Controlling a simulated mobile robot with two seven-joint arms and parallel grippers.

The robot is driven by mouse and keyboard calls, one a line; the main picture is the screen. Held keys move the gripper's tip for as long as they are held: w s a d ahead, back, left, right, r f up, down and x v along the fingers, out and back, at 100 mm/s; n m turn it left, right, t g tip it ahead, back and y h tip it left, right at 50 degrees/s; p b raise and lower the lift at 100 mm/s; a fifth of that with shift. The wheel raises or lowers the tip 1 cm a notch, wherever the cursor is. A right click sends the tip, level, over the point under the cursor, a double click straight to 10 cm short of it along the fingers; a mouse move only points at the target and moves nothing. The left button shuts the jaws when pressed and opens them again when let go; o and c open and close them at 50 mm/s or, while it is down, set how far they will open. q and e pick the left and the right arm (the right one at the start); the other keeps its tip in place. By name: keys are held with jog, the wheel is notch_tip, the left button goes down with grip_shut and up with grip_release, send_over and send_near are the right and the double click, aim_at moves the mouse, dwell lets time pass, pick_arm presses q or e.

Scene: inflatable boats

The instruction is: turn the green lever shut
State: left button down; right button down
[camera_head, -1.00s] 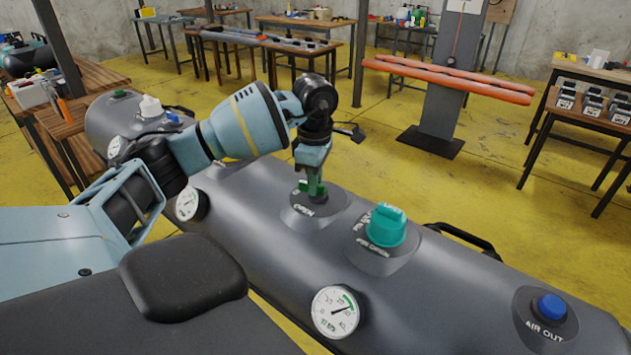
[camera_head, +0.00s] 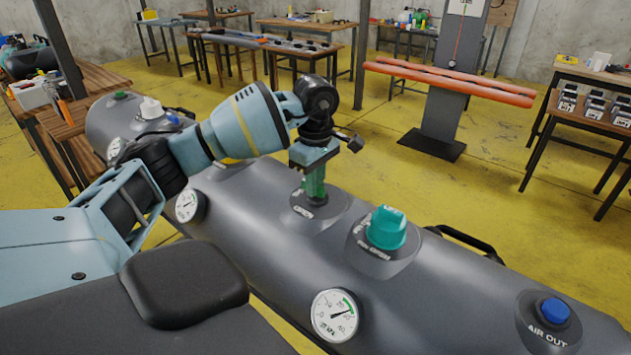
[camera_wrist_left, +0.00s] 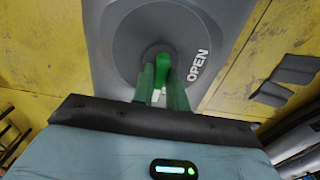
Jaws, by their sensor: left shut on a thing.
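The green lever (camera_wrist_left: 162,68) stands on a round grey base on the inflatable boat's grey tube (camera_head: 260,230). The word OPEN is printed on the base beside it. My left gripper (camera_head: 314,188) points down at the lever, and its green fingers (camera_wrist_left: 164,84) are closed around it in the left wrist view. In the head view the fingers and wrist hide most of the lever. My right gripper is not in view.
A teal knob (camera_head: 386,228) stands just right of the lever on the same tube. A pressure gauge (camera_head: 336,315), a blue AIR OUT button (camera_head: 553,310) and a black handle (camera_head: 462,240) are also on the boat.

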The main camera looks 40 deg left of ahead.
pick_arm(q)
jog(key=c, duration=1.4)
grip_release()
jog(key=shift+r, duration=0.1)
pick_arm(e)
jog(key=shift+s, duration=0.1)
pick_arm(q)
jog(key=shift+r, duration=0.4)
notch_tip(320, 180, up, 7)
jog(key=shift+f, duration=0.1)
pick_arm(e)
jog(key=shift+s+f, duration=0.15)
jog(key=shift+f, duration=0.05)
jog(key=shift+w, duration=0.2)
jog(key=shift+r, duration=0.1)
